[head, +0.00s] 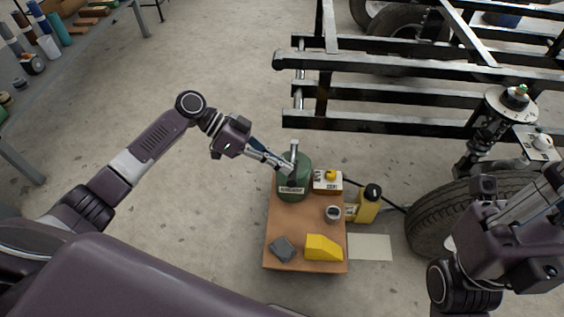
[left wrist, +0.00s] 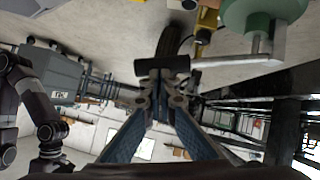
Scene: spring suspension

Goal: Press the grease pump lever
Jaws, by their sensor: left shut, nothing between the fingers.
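The green grease pump (head: 293,188) stands upright at the back left of a small brown table. Its grey lever (head: 294,148) shows above the pump body. In the left wrist view the grey lever (left wrist: 240,62) runs left from the green pump (left wrist: 262,14) and ends in a black grip (left wrist: 150,65). My left gripper (head: 286,163) is shut and empty, its tips right at the lever; the left wrist view shows the fingertips (left wrist: 162,84) by the black grip. Contact cannot be told. My right gripper (head: 535,200) is at the right edge, its opening unclear.
The brown table (head: 275,225) also holds a white box with a yellow knob (head: 328,180), a small round cup (head: 333,214), a yellow block (head: 322,247) and a grey block (head: 283,248). A yellow bottle (head: 368,206) stands beside it. A black frame (head: 380,92) and tyre (head: 430,220) lie right.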

